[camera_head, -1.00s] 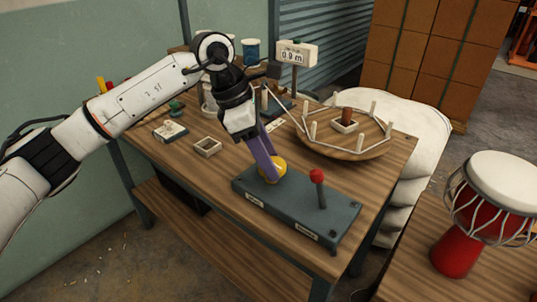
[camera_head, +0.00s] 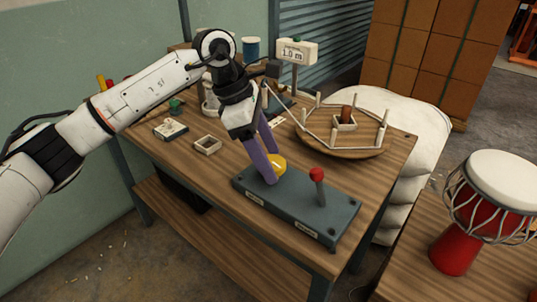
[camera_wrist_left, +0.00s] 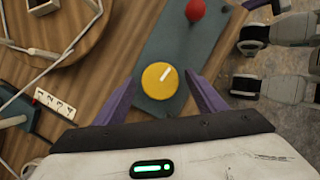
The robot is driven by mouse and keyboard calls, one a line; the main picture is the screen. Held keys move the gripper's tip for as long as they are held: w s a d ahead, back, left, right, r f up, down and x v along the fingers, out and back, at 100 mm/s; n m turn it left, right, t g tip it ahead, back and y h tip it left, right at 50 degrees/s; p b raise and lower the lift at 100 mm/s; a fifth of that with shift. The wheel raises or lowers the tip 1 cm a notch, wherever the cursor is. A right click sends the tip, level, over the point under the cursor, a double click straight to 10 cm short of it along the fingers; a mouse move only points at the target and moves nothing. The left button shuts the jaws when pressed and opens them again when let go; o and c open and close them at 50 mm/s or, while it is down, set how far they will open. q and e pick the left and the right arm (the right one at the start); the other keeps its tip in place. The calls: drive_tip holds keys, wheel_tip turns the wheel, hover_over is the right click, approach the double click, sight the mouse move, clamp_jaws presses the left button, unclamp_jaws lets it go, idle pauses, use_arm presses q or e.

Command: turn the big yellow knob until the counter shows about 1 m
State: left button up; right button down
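The big yellow knob (camera_head: 279,163) sits on the dark grey control box (camera_head: 300,207) on the wooden bench. In the left wrist view the knob (camera_wrist_left: 160,81) carries a white pointer mark tilted up and right. My left gripper (camera_head: 270,163) has its purple fingers spread on either side of the knob. In the left wrist view the left gripper (camera_wrist_left: 161,98) shows a gap between each finger and the knob. The counter (camera_head: 292,52) at the back of the bench reads 1.0 m. My right gripper is not seen.
A lever with a red ball (camera_head: 317,174) stands on the same box, right of the knob. Behind it is a round wooden disc (camera_head: 340,147) with upright pegs and rope around them. A red goblet drum (camera_head: 455,248) stands on the right table.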

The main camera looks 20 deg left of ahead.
use_arm(q)
drive_tip(key=v, duration=1)
drive_tip(key=shift+r, duration=0.15)
drive_tip(key=shift+a+p, duration=0.1)
drive_tip(key=shift+p, duration=0.2)
